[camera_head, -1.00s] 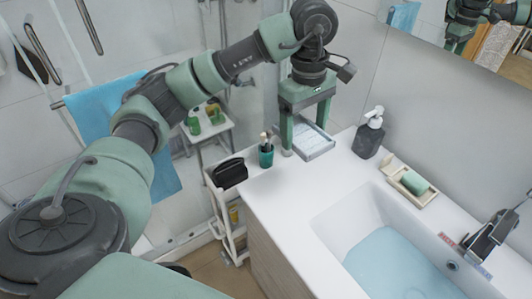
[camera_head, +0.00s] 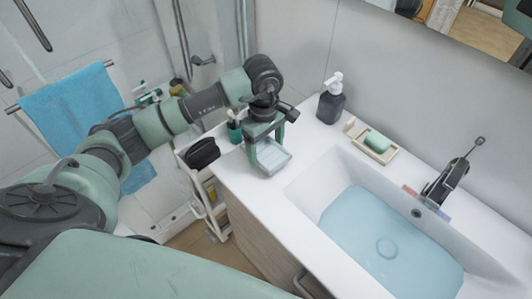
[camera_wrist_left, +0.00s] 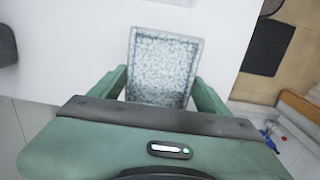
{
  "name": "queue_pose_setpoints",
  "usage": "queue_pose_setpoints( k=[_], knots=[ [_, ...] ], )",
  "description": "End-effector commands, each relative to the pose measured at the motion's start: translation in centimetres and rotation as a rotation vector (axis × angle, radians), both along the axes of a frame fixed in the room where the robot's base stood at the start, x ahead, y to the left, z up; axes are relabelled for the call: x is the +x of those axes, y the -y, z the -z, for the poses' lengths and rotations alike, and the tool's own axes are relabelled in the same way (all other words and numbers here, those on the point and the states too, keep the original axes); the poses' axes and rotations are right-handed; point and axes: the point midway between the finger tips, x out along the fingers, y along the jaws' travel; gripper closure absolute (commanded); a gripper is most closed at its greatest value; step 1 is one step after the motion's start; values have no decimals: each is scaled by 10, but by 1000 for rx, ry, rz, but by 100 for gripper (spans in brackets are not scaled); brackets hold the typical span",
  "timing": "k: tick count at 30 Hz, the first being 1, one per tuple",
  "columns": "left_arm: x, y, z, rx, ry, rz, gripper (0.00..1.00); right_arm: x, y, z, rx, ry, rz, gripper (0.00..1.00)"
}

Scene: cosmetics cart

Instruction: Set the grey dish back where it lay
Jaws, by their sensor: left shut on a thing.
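The grey dish (camera_head: 272,158) is a shallow rectangular tray with a pale speckled inside. It is between the fingers of my left gripper (camera_head: 267,152), which is shut on it, over the counter left of the basin. The left wrist view shows the dish (camera_wrist_left: 164,66) from above, between the two green fingers, with white counter around it. I cannot tell whether its underside touches the counter. My right gripper is not in view.
A teal cup with brushes (camera_head: 234,131) stands left of the dish. A dark soap bottle (camera_head: 330,106) and a soap tray (camera_head: 352,129) stand at the back. The basin (camera_head: 313,190) is at right. A black pouch (camera_head: 203,153) is on the cart. Bare counter (camera_head: 291,125) lies behind the dish.

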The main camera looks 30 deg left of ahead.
Motion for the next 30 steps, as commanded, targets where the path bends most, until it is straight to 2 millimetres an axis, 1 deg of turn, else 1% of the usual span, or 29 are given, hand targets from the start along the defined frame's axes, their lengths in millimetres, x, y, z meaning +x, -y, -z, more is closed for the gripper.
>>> queue_pose_setpoints(
  k=[3,7,9,15,22,23,24,25,30],
  knots=[
    [-1,1,16,-1,-6,-2,88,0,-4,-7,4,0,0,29],
    [-1,0,34,-1,-4,-1,88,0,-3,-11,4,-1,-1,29],
    [-1,0,37,0,-2,0,88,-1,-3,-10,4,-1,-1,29],
    [-1,0,37,0,-1,0,88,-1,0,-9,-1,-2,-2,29],
    [0,0,44,0,0,0,88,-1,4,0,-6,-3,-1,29],
    [0,0,44,0,-1,0,20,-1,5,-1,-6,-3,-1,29],
    [-1,0,43,0,-1,0,9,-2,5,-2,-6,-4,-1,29],
    [-1,0,43,0,-2,0,1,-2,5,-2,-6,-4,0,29],
    [-3,0,45,2,-8,0,1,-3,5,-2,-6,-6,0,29]
  ],
)
